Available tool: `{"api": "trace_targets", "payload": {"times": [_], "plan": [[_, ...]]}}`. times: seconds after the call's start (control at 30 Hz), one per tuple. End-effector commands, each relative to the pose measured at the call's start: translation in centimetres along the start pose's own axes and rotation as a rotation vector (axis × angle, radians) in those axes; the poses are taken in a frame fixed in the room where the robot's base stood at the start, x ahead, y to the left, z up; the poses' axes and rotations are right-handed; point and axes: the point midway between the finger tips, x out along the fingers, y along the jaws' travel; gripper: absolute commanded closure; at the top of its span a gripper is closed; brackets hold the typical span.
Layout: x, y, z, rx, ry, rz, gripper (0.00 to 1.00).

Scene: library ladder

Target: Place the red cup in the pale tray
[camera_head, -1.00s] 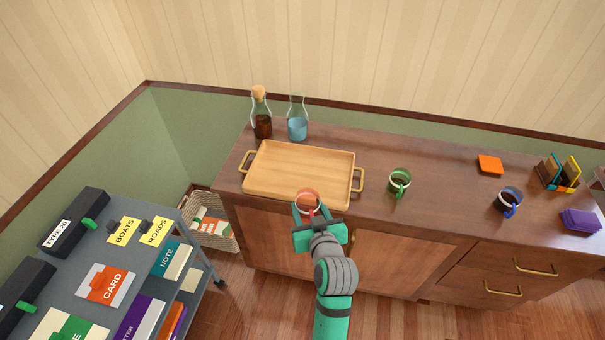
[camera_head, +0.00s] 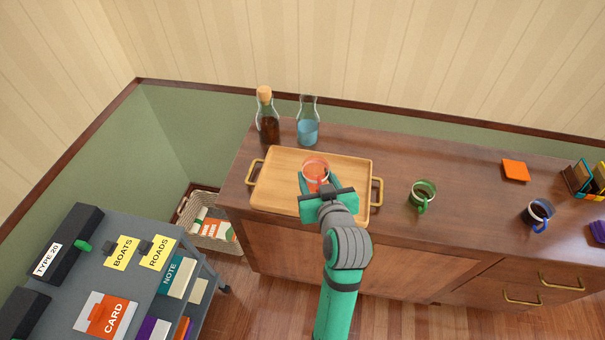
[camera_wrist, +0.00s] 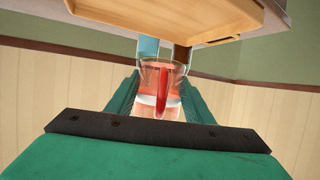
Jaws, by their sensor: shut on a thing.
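The red cup (camera_head: 316,169) is see-through with a reddish tint. My gripper (camera_head: 315,183) is shut on it, and in the head view it lies over the middle of the pale wooden tray (camera_head: 275,199). In the wrist view the cup (camera_wrist: 148,75) sits between my green fingers, its red handle facing the camera. The tray (camera_wrist: 200,18) shows at the top of that view. I cannot tell whether the cup touches the tray floor. The gripper hides part of the tray's front edge.
A corked dark bottle (camera_head: 267,122) and a flask of blue liquid (camera_head: 307,130) stand behind the tray. To the right are a green mug (camera_head: 422,195), a blue mug (camera_head: 537,213) and an orange square (camera_head: 515,171). A grey cart (camera_head: 125,245) stands at the lower left.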

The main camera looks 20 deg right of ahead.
Motion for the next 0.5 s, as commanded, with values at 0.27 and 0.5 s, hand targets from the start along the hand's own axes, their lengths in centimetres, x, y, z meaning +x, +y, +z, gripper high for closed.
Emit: {"api": "trace_targets", "payload": {"times": [0.27,0.5], "plan": [[5.4,-1.7,0.4,0.004,-0.001,0.006,0.79],[10.3,-3.8,1.8,0.003,-0.004,0.005,0.79]]}}
